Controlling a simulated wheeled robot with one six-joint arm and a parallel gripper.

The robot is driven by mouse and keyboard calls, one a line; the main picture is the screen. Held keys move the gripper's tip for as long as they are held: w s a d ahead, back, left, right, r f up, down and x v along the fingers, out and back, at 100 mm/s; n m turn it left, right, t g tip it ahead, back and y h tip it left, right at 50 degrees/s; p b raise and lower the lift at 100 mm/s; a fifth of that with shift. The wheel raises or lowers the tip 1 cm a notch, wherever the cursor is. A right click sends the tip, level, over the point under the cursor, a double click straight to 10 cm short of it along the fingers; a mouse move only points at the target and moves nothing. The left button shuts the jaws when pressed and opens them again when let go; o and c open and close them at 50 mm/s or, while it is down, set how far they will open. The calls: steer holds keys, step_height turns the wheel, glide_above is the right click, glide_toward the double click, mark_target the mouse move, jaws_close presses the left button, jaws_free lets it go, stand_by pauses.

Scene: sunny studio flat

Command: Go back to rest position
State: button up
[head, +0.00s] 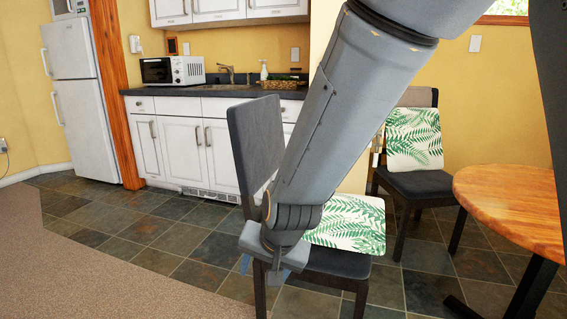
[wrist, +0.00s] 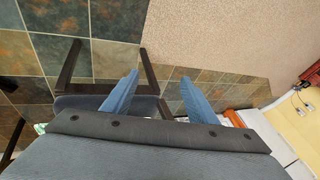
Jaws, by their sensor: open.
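My gripper (wrist: 157,82) is open and empty, with its two blue fingers spread apart in the wrist view. In the head view my gripper (head: 264,268) hangs low at the end of my arm, in front of a dark chair. The arm reaches down through the middle of the picture and hides part of that chair. Nothing is between the fingers.
The near chair (head: 256,139) has a green leaf cushion (head: 348,222) on its seat. A second cushioned chair (head: 424,184) and a round wooden table (head: 515,196) stand at the right. White cabinets (head: 173,146) and a fridge (head: 84,128) are behind. Floor at left is clear.

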steer(key=s+d+r+n+g+h, duration=0.15)
steer(key=s+d+n, duration=0.25)
steer(key=s, duration=0.5)
steer(key=s+d+r+n+g+h, duration=0.1)
steer(key=s+d+r+n+g, duration=0.3)
steer(key=s, duration=0.5)
steer(key=d+r+m+p, duration=0.5)
steer(key=d+r+p, duration=1.1)
steer(key=p, duration=0.8)
step_height(320, 180, up, 2)
steer(key=shift+s+r+m+t, duration=0.1)
steer(key=shift+s+m+t, duration=0.25)
steer(key=shift+t, duration=0.1)
